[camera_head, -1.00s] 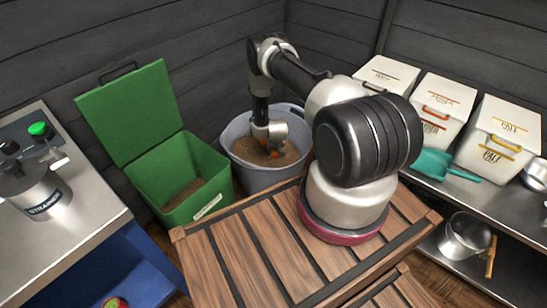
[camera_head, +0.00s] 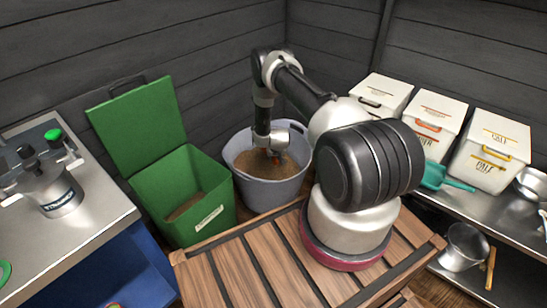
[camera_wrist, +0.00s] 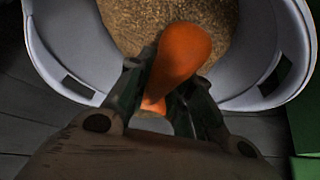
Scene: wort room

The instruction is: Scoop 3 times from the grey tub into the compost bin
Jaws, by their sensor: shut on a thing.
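The grey tub (camera_head: 268,191) stands on the floor against the back wall, holding brown grain-like material (camera_head: 252,164). My gripper (camera_head: 275,155) is over the tub. In the wrist view my gripper (camera_wrist: 160,100) is shut on an orange scoop (camera_wrist: 183,55), which lies over the brown material (camera_wrist: 150,20); I cannot tell whether it touches it or carries any. The tub's rim (camera_wrist: 268,95) curves around it. The green compost bin (camera_head: 185,205) stands left of the tub with its lid (camera_head: 140,122) raised. Some brown material (camera_head: 186,206) lies inside the bin.
A wooden slatted top (camera_head: 235,275) is in front. At the right, a steel shelf bears white lidded boxes (camera_head: 490,150) and a teal scoop (camera_head: 436,176). The bin and tub stand close together.

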